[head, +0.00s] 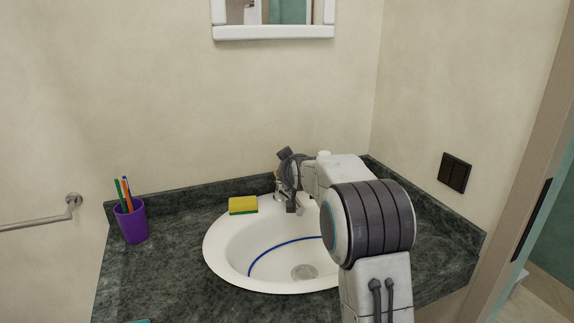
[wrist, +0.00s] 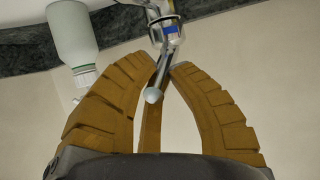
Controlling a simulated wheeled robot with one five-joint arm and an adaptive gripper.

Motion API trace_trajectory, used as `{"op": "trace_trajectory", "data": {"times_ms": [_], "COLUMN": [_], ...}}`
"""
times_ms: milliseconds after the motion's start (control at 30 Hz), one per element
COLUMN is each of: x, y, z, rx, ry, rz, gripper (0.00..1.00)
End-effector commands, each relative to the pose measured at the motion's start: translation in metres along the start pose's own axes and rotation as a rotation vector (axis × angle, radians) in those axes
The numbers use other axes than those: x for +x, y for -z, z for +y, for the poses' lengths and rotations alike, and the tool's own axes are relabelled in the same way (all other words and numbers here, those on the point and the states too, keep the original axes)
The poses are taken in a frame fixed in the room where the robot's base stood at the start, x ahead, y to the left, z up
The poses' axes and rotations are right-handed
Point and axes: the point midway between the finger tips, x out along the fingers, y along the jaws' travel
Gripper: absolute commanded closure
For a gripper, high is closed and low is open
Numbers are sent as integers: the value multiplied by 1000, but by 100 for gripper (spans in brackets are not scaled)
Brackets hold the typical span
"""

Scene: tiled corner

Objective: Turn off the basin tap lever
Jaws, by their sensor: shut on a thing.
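The chrome basin tap (wrist: 163,12) is at the top of the wrist view, with a blue mark on its body. Its thin lever (wrist: 160,78), with a rounded grey tip, points between the brown ribbed fingers of my gripper (wrist: 165,68). The fingertips close around the lever, so my gripper is shut on it. In the head view my gripper (head: 287,180) is at the back of the white basin (head: 226,252), and it and my arm hide most of the tap. I cannot tell whether water runs.
A yellow sponge (head: 243,205) lies left of the tap. A purple cup (head: 132,223) with several brushes stands on the dark counter (head: 170,265). A white bottle (wrist: 72,35) stands close beside the tap. Walls (head: 290,90) close off the back and right.

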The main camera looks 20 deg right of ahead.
Motion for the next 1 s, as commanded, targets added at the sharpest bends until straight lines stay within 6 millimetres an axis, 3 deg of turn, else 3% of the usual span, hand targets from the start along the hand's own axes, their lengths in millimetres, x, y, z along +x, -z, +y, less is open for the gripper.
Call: {"op": "trace_trajectory", "data": {"times_ms": [467,900,933,1000], "x": [0,4,3,2], "y": [-1,-19,-18,-17], "z": [1,2,2,2], "rx": [0,0,0,0], "ry": [-1,-2,-2,-2], "rz": [2,-4,-4,-3], "gripper": [100,98,79,73]}}
